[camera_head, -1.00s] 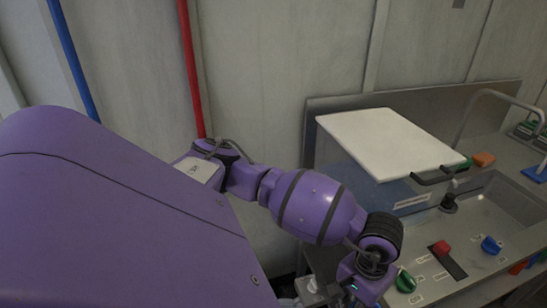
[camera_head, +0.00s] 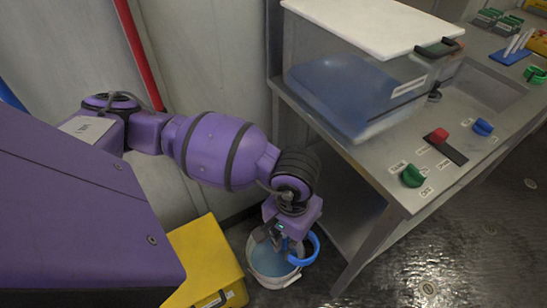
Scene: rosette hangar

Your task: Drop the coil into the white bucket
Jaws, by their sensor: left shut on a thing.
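The coil is a blue ring (camera_head: 315,246) at the bottom centre of the head view. My left gripper (camera_head: 288,247) is shut on the coil, its fingers partly hidden by the wrist. The white bucket (camera_head: 256,271) stands on the floor just below, its mouth open upward. In the picture the gripper and coil overlap the bucket's right side; their height above its rim is hard to tell. My right gripper is not in view.
A yellow box (camera_head: 207,262) stands on the floor left of the bucket. A grey workbench (camera_head: 385,185) with knobs and a white lid (camera_head: 365,22) is to the right. Dark floor (camera_head: 440,250) is open at the lower right.

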